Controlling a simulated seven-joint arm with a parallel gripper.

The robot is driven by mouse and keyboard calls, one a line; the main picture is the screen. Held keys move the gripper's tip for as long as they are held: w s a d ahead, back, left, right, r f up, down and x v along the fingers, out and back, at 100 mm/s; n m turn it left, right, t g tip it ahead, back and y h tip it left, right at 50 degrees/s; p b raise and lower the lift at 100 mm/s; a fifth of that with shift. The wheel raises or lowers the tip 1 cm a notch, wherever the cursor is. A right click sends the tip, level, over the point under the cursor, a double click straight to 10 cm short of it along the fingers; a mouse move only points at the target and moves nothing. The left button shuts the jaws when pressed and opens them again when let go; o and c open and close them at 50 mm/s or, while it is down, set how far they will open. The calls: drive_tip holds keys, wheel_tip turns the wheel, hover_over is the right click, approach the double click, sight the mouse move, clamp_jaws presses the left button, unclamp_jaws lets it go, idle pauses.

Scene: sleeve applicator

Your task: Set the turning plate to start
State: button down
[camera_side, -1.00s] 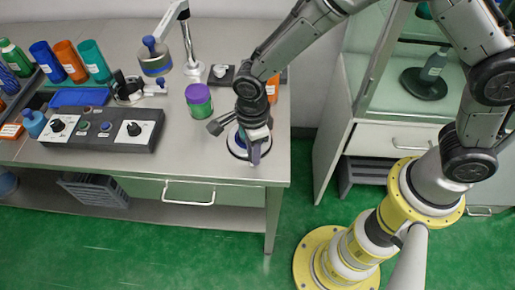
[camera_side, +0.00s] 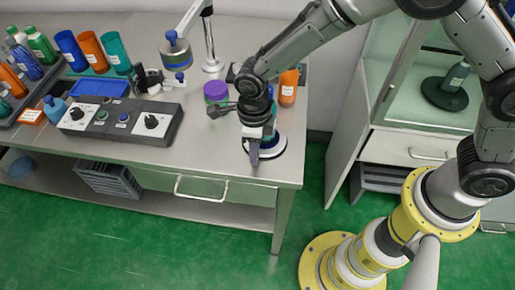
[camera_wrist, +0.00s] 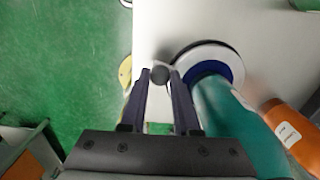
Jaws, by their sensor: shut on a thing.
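The turning plate (camera_side: 278,150) is a white disc with a dark blue centre near the table's front right corner. In the wrist view the plate (camera_wrist: 236,62) lies to the right of my fingers, and a teal bottle (camera_wrist: 235,125) rises from its blue centre. My gripper (camera_side: 253,158) points down at the plate's front left edge. In the wrist view my gripper (camera_wrist: 161,75) has its two dark fingers around a small grey round knob (camera_wrist: 160,74) beside the plate's rim. My wrist hides much of the plate and the bottle in the side view.
An orange bottle (camera_side: 289,90) stands behind the plate. A purple-lidded jar (camera_side: 216,93) stands left of my wrist. A control panel (camera_side: 122,120) with knobs and buttons lies farther left. The table's front and right edges are close to the plate.

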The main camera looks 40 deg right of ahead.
drive_tip(key=shift+w+a+r, duration=0.1)
drive_tip(key=shift+w+a, duration=0.05)
drive_tip(key=shift+w, duration=0.1)
idle(0.4)
drive_tip(key=c, duration=0.6)
unclamp_jaws()
drive_tip(key=shift+c, duration=0.2)
wheel_tip(320, 180, up, 14)
